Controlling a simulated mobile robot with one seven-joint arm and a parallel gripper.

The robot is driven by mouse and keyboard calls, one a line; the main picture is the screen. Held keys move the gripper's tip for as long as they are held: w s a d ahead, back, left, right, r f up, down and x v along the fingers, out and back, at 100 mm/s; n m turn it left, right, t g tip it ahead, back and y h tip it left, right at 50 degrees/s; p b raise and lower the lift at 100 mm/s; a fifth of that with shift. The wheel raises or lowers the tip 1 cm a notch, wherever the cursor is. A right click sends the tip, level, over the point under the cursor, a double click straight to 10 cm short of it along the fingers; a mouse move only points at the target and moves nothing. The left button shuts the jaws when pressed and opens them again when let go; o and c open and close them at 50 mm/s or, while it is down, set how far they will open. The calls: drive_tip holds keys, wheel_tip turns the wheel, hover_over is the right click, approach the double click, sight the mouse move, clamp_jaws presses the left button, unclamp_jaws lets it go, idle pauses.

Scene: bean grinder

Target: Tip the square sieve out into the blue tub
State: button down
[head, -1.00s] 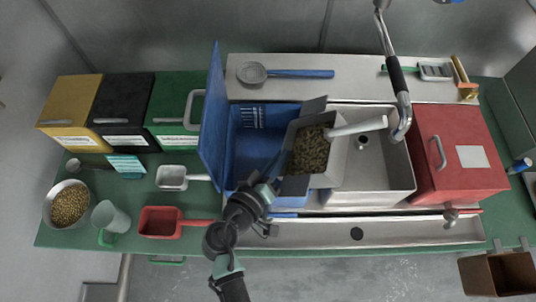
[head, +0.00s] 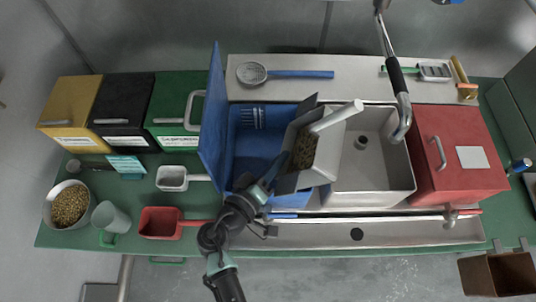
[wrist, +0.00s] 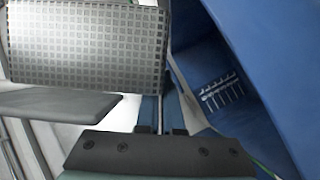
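The square sieve (head: 325,158) is a pale box with grey flared edges, a white handle at its far right and brown beans (head: 305,147) inside. It is tilted leftward, above the right side of the blue tub (head: 245,148). My gripper (head: 264,188) is at the sieve's near left edge and appears shut on it; the exact contact is hidden. In the wrist view the sieve's perforated face (wrist: 85,45) fills the upper left, and the tub (wrist: 215,75) is on the right. No beans show on the visible part of the tub floor.
The tub's raised blue lid (head: 214,125) stands along its left side. A steel sink (head: 372,150) and a red bin (head: 458,155) are to the right. A red scoop (head: 160,221), a mug (head: 112,217) and a bowl of beans (head: 70,204) stand at the left. A faucet (head: 402,90) hangs over the sink.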

drive_tip(key=shift+f+n, duration=0.4)
drive_tip(key=shift+f+b, duration=0.15)
drive_tip(key=shift+b, duration=0.15)
drive_tip(key=shift+n, duration=0.3)
drive_tip(key=shift+n+h+b, duration=0.65)
drive_tip(key=shift+n+h, duration=0.05)
drive_tip(key=shift+w+a+r+n+t, duration=0.2)
drive_tip(key=shift+a+r+n+t, duration=0.3)
drive_tip(key=shift+a+r+n, duration=0.3)
drive_tip(key=shift+n+t+h+b, duration=0.4)
drive_tip(key=shift+n+h+b, duration=0.1)
drive_tip(key=shift+n+b, duration=0.8)
drive_tip(key=shift+r+n+t+p, duration=0.35)
drive_tip(key=shift+r+n, duration=0.35)
drive_tip(key=shift+n, duration=0.5)
